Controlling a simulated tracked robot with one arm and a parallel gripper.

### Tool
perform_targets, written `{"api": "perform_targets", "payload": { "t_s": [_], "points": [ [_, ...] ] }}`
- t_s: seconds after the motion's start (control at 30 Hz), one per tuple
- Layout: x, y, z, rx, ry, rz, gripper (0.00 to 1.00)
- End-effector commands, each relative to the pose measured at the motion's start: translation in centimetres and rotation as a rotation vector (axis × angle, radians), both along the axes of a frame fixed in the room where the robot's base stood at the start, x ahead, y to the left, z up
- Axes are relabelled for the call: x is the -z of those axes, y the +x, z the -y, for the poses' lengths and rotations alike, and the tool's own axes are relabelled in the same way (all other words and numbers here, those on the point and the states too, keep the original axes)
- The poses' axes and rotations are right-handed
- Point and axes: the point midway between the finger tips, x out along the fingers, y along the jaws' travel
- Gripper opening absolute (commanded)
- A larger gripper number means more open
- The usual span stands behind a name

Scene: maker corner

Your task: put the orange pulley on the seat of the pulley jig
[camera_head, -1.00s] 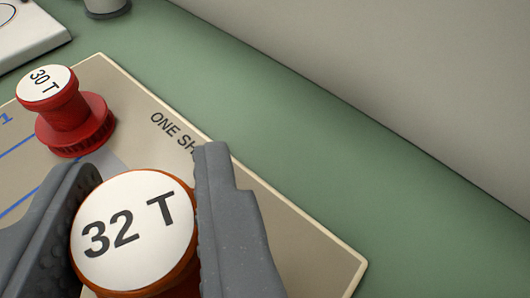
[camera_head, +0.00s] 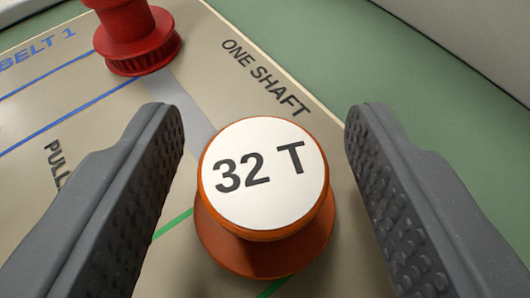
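The orange pulley (camera_head: 265,245), with a white top marked "32 T", stands upright on the beige board of the pulley jig (camera_head: 315,150). It sits at the end of a grey strip printed on the board, over a green line. The seat under it is hidden by the pulley. My gripper (camera_head: 262,125) is open, with one finger on each side of the pulley and a clear gap on both sides.
A red pulley (camera_head: 140,40) stands on the board at the upper left, at the grey strip's other end. Blue lines and printed words mark the board. Green table surface (camera_head: 420,60) is clear beyond the board's edge. A pale wall rises at the upper right.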

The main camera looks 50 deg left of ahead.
Motion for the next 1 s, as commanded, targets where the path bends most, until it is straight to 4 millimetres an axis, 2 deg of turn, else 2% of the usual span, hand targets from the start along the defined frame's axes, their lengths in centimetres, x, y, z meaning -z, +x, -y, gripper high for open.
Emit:
{"api": "perform_targets", "payload": {
  "t_s": [0.27,0.37,0.8,1.0],
  "points": [
    [-0.3,0.0,0.1,0.001,0.000,0.001,0.51],
    [-0.6,-0.5,0.7,0.002,-0.001,-0.001,0.51],
    [-3.6,-5.1,5.9,0.004,-0.002,-0.001,0.51],
    [-4.6,-6.6,7.6,0.002,0.000,0.003,0.51]
  ]
}}
